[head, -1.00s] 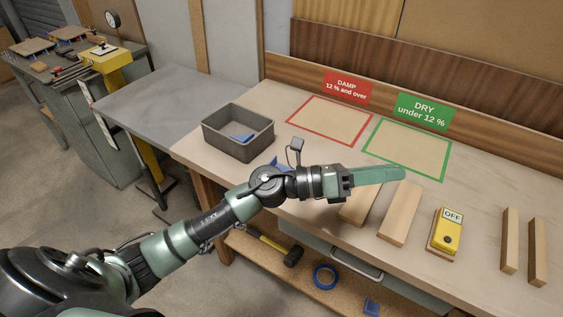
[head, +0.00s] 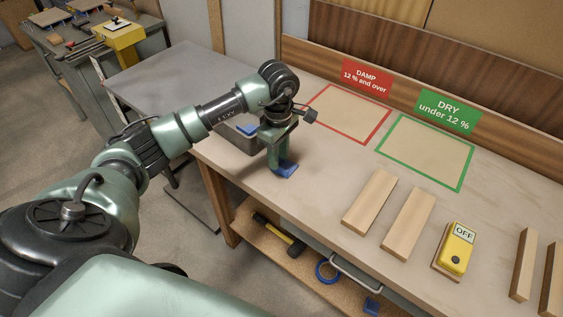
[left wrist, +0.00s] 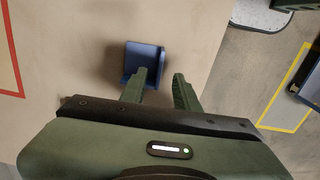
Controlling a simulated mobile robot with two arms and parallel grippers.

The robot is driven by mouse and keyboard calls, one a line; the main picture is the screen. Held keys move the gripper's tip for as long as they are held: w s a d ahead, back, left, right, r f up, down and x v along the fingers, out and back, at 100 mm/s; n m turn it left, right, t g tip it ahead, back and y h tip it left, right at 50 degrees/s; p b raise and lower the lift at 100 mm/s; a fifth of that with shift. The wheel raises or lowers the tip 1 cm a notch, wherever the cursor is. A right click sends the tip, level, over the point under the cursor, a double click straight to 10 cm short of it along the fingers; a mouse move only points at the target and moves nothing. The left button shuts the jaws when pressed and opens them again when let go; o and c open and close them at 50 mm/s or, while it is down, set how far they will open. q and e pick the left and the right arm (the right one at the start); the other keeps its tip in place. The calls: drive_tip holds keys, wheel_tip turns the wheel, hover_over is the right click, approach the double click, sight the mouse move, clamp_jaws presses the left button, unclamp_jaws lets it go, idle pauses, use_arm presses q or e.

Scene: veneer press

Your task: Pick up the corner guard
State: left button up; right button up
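A blue corner guard (head: 287,170) lies on the bench near its front edge, in front of the grey bin. It also shows in the left wrist view (left wrist: 144,58), partly covered by one finger. My left gripper (head: 279,158) points down right at the guard. In the left wrist view the gripper (left wrist: 162,76) is open, its two fingers apart. The guard's right side reaches into the gap between the fingertips; I cannot tell whether they touch it. My right gripper is not in view.
The grey bin (head: 238,141), with blue pieces in it, stands behind my left forearm. Wooden blocks (head: 369,203) and a yellow OFF switch box (head: 456,248) are to the right. The red-framed (head: 372,140) and green-framed (head: 462,185) areas are empty.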

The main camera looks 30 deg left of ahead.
sight(285, 164)
use_arm(q)
drive_tip(key=shift+d+f+p, duration=0.1)
drive_tip(key=shift+f+p, duration=0.35)
drive_tip(key=shift+f, duration=1.35)
clamp_jaws()
